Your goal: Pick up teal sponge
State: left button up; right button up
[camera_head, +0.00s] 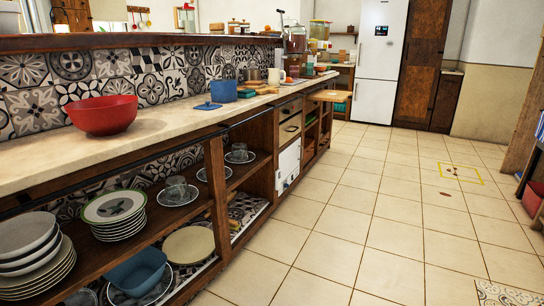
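A small flat teal block (246,94), which looks like the teal sponge, lies on the countertop just right of the blue pot (223,92). It is too small in the picture to be certain. Neither of my grippers is in view.
The long counter (150,135) holds a red bowl (103,115), a blue lid (208,106) and jars. Open shelves below hold plates (115,213) and a blue square bowl (137,272). The tiled floor (370,215) to the right is mostly clear. A white fridge (380,65) stands at the back.

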aim_at(246, 93)
jog(key=i+j+z, duration=0.15)
jog(key=i+z, duration=0.15)
jog(key=i, duration=1.4)
